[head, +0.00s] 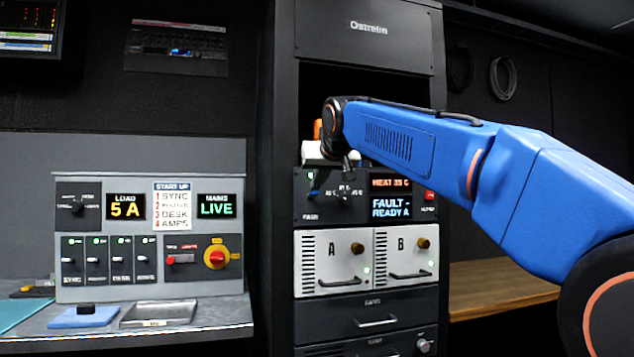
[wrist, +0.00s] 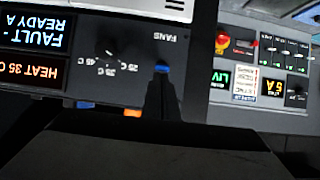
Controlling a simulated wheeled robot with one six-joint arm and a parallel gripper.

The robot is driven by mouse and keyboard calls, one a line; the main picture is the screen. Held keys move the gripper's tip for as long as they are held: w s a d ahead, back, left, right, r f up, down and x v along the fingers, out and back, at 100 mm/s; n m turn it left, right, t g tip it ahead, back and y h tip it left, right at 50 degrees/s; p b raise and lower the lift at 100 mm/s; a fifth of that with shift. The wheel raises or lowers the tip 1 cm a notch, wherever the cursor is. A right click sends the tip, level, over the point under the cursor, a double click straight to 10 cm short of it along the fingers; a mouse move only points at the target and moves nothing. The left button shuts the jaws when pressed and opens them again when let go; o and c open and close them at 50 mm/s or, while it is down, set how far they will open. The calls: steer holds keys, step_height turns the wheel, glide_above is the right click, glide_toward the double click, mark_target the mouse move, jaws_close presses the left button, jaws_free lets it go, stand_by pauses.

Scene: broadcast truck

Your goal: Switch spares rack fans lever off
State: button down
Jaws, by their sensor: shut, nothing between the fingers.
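The fans lever has a blue tip (head: 313,194) and sits at the left of the dark rack control panel (head: 365,214), above its label. A small green light (head: 311,176) glows above it. In the wrist view, which is upside down, the blue tip (wrist: 162,67) shows beside the FANS label, just beyond my dark fingers. My gripper (wrist: 162,84) is shut and empty, with its fingertips close to the lever. I cannot tell whether they touch. In the head view my gripper (head: 350,166) is small and dark in front of the panel. The lever's shaft is mostly hidden.
The panel's displays (head: 391,208) read HEAT 35 C and FAULT - READY A. A temperature knob (wrist: 108,48) is beside the lever. White modules A (head: 318,275) and B (head: 420,268) are below. A grey desk console (head: 150,270) stands at left.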

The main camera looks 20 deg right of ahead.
steer(key=shift+f, duration=0.1)
steer(key=shift+s+f+t, duration=0.4)
steer(key=shift+f+t, duration=0.3)
steer(key=shift+t, duration=0.1)
steer(key=shift+r, duration=0.8)
steer(key=f+v, duration=0.1)
steer(key=v, duration=1)
steer(key=shift+s+r, duration=0.15)
steer(key=shift+s, duration=0.3)
